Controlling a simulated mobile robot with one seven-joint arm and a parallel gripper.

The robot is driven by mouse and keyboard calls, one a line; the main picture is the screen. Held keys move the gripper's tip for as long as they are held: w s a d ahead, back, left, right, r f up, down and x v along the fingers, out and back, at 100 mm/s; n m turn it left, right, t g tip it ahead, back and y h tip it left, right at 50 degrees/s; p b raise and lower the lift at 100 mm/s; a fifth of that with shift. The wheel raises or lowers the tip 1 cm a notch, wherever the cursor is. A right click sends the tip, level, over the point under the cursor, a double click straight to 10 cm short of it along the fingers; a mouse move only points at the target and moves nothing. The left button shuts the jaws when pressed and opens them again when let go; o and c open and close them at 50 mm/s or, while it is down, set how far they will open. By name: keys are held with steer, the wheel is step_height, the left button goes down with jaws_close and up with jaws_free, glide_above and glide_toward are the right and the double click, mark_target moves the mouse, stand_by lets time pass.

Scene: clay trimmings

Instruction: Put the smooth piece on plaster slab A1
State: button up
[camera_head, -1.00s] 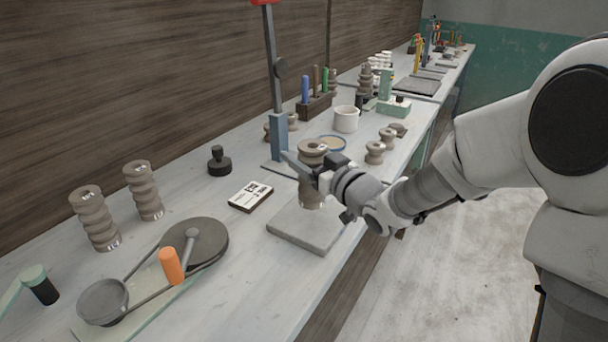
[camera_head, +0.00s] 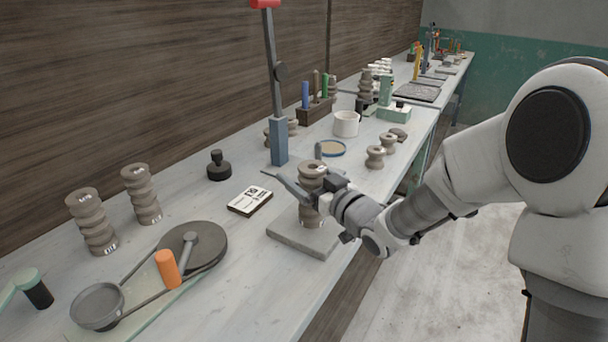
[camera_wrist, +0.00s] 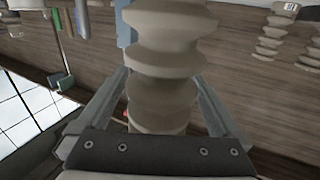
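A grey-brown clay piece with a wavy, rounded profile (camera_head: 311,212) stands upright on a grey square slab (camera_head: 292,240) near the bench's front edge. My gripper (camera_head: 306,188) is around the piece's upper part, with its fingers spread. One finger sticks out to the left, clear of the piece. In the wrist view, the piece (camera_wrist: 163,60) rises between the two fingers, and gaps show beside its lower part. No marking on the slab is readable.
Two taller ridged clay pieces (camera_head: 141,195) stand at the left. A wheel-like device with an orange handle (camera_head: 167,269), a labelled card box (camera_head: 250,201) and a black knobbed stamp (camera_head: 219,166) are nearby. A blue post (camera_head: 279,140) stands behind the slab; small spools (camera_head: 375,157) lie beyond.

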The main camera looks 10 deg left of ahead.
steer(key=shift+r, duration=0.1)
steer(key=shift+d+r, duration=0.15)
steer(key=p+v, duration=0.2)
steer(key=v, duration=1)
steer(key=s+d+r+m+h, duration=0.15)
steer(key=d+m+h, duration=0.35)
steer(key=d+h, duration=0.85)
steer(key=s+d+m+g, duration=0.2)
steer(key=s+g, duration=0.1)
steer(key=s, duration=0.6)
steer(key=s+d+m+g, duration=0.2)
steer(key=s+d+g, duration=0.1)
steer(key=s, duration=0.7)
steer(key=shift+s+r+m, duration=0.3)
